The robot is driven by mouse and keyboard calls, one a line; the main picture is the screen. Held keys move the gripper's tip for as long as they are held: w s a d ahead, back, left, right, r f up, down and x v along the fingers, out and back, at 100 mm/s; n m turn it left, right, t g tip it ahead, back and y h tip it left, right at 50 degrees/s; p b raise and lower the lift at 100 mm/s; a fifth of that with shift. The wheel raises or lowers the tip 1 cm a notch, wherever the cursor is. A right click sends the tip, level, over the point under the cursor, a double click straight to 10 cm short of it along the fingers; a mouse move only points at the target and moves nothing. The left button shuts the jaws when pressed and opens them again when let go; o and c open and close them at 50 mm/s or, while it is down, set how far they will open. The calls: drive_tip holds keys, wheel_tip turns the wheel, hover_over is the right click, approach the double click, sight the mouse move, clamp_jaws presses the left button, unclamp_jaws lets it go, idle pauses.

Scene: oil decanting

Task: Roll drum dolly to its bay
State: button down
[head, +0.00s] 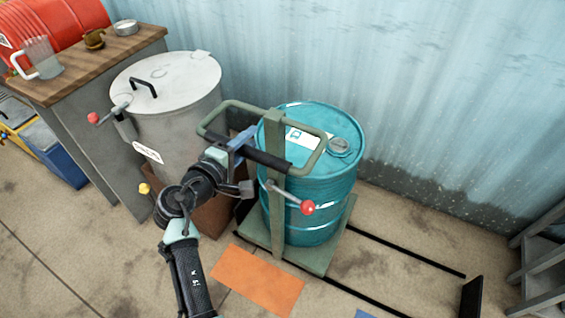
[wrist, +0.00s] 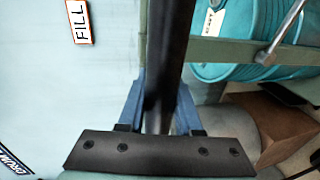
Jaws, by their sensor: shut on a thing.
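The drum dolly has a green base (head: 258,231), an upright post and a looped handle frame (head: 225,104). A teal drum (head: 335,190) stands upright on it; its side also shows in the wrist view (wrist: 235,72). My gripper (head: 243,143) is shut on the handle's black grip bar (head: 268,158). In the wrist view the bar (wrist: 170,50) runs between my blue fingers (wrist: 160,110). A red-knobbed lever (head: 307,207) sticks out from the post. Two black floor rails (head: 410,253) run right from the dolly to a black upright end piece (head: 470,297).
A grey lidded tank (head: 180,105) stands close left of the drum. A wooden-topped bench (head: 90,62) is beyond it. An orange floor patch (head: 257,280) lies in front. A grey rack (head: 543,262) stands at far right. The floor between the rails is clear.

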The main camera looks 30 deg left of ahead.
drive_tip(key=shift+h, duration=0.3)
drive_tip(key=a+b, duration=0.2)
drive_tip(key=a, duration=0.2)
drive_tip(key=shift+s+a, duration=0.1)
drive_tip(key=shift+a, duration=0.15)
drive_tip(key=c, duration=0.6)
unclamp_jaws()
drive_tip(key=shift+d, duration=0.1)
drive_tip(key=p+v, duration=0.1)
drive_tip(key=v, duration=1.2)
